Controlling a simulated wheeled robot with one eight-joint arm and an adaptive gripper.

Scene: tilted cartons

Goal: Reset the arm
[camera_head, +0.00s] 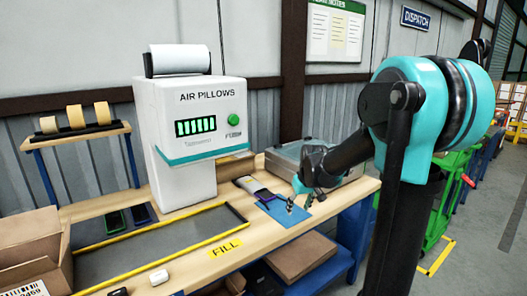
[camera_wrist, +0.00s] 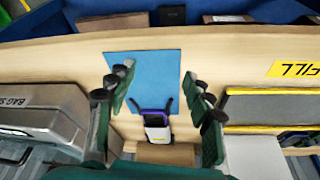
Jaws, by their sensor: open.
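My gripper (camera_head: 300,205) is at the right part of the workbench, over a blue mat (camera_head: 288,222). In the wrist view my gripper (camera_wrist: 157,82) has its two fingers wide apart, one on each side of the blue mat (camera_wrist: 150,65). Nothing is held between them. A small white, dark and purple device (camera_wrist: 157,130) lies between the fingers at the mat's edge, and it also shows in the head view (camera_head: 252,186). I cannot tell whether a finger touches it. My arm reaches in from the right, bent at a large teal joint.
A white air pillow machine (camera_head: 180,130) stands at the back of the bench. A grey metal case (camera_head: 285,158) sits behind my gripper. A yellow-edged grey tray (camera_head: 150,245) fills the front left, near an open carton (camera_head: 30,250). A green cart (camera_head: 445,195) stands at right.

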